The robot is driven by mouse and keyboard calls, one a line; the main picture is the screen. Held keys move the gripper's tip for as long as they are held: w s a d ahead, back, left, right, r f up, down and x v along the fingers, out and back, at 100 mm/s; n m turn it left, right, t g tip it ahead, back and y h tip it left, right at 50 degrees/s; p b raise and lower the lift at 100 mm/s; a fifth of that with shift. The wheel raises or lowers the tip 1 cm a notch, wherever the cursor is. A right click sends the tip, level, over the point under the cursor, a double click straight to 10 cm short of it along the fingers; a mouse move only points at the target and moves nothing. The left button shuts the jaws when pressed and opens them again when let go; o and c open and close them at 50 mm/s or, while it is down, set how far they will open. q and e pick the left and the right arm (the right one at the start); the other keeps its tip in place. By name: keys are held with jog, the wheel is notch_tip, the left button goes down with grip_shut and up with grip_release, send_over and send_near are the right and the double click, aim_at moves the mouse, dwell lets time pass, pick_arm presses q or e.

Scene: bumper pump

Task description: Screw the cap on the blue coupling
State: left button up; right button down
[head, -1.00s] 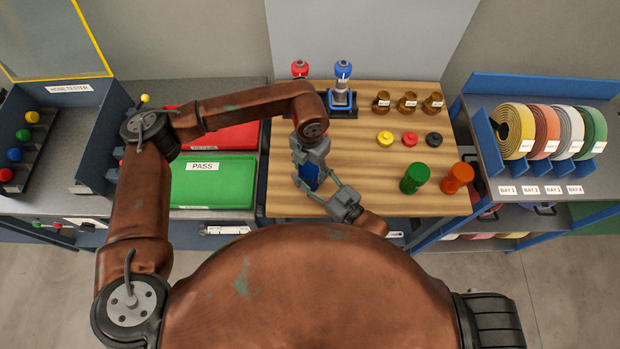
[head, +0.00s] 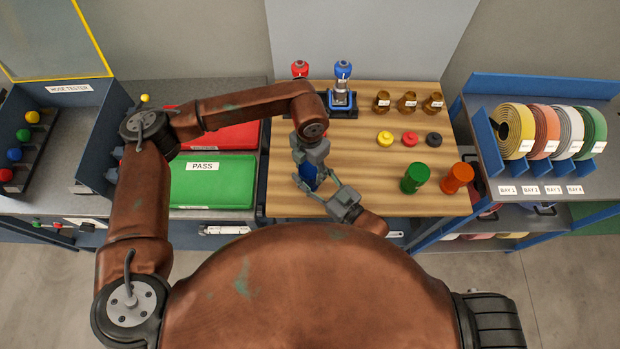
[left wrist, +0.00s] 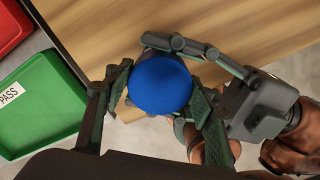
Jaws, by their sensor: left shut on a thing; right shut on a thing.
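The blue coupling (head: 310,182) is partly visible in the head view near the table's front left, mostly hidden by my grippers. My right gripper (head: 322,187) is shut on it from the lower right. My left gripper (head: 308,166) comes from above and is shut on the round blue cap (left wrist: 160,83), which fills the space between its fingers in the left wrist view. The cap sits over the coupling, which it largely hides; I cannot tell how far it is seated. My right gripper (left wrist: 205,65) also shows there, just beyond the cap.
Yellow (head: 385,137), red (head: 409,139) and black (head: 433,139) caps lie on the wooden table (head: 350,160). Green (head: 415,178) and orange (head: 457,178) couplings stand at its front right. Brass fittings (head: 406,102) and a stand (head: 341,99) are behind. A green PASS tray (head: 213,185) is left.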

pick_arm(q)
jog(key=o, duration=1.3)
jog(key=shift+r, duration=0.1)
jog(key=shift+r, duration=2.15)
jog(key=shift+o, duration=0.2)
jog(key=o, duration=0.5)
jog(key=shift+r, duration=0.1)
